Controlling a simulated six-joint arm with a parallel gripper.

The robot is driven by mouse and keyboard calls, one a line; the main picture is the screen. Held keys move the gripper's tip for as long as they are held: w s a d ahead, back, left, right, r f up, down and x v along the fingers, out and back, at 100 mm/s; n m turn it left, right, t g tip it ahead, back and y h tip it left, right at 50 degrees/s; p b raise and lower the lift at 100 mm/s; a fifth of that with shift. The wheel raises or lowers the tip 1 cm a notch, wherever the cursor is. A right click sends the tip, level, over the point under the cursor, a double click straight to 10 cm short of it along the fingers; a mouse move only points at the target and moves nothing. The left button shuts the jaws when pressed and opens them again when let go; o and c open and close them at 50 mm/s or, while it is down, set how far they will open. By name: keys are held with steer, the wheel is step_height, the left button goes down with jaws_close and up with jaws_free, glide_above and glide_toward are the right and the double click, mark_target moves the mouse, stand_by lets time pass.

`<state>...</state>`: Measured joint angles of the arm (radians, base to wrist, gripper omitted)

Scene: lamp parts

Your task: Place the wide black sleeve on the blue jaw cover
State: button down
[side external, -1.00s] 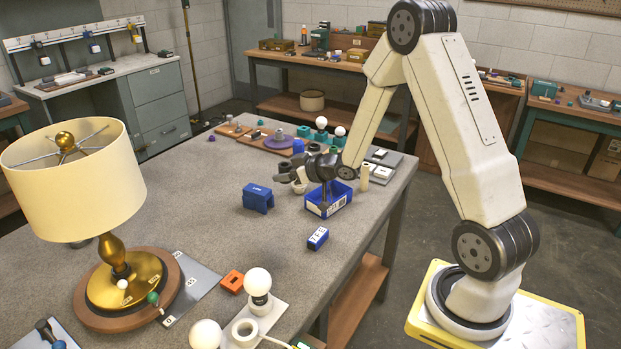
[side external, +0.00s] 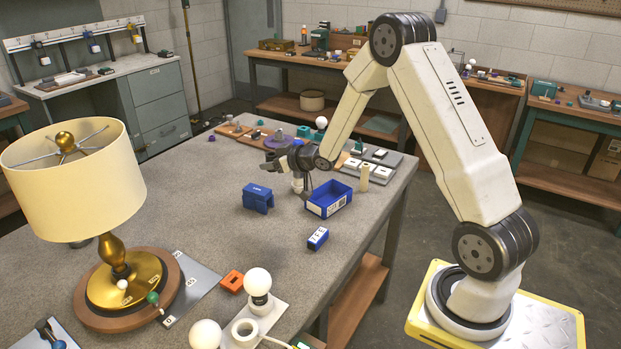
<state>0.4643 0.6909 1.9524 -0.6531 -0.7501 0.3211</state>
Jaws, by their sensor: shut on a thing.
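The blue jaw cover (side external: 258,198) appears to be the arch-shaped blue block standing on the grey bench, left of the blue bin. My gripper (side external: 271,165) is above the bench, behind the cover in the picture and slightly to its right, clear of it. Its jaws are shut on a small dark thing, which I take to be the wide black sleeve. The sleeve's outline is hard to tell from the dark jaws.
A blue open bin (side external: 329,200) stands right of the cover, with a small blue labelled block (side external: 318,238) in front. A white cup-like part stands below my wrist. The lamp (side external: 115,255) stands at front left.

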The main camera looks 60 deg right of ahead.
steer(key=w+d+f, duration=0.1)
steer(key=w+f, duration=0.1)
steer(key=w, duration=0.2)
glide_above(257, 189)
steer(key=f, duration=0.5)
steer(key=shift+s+a, duration=0.15)
steer(key=shift+s, duration=0.15)
steer(key=shift+f, duration=0.1)
steer(key=shift+w+f, duration=0.25)
steer(key=shift+f, duration=1.55)
steer(key=shift+f, duration=0.15)
steer(key=shift+c, duration=1.2)
jaws_free()
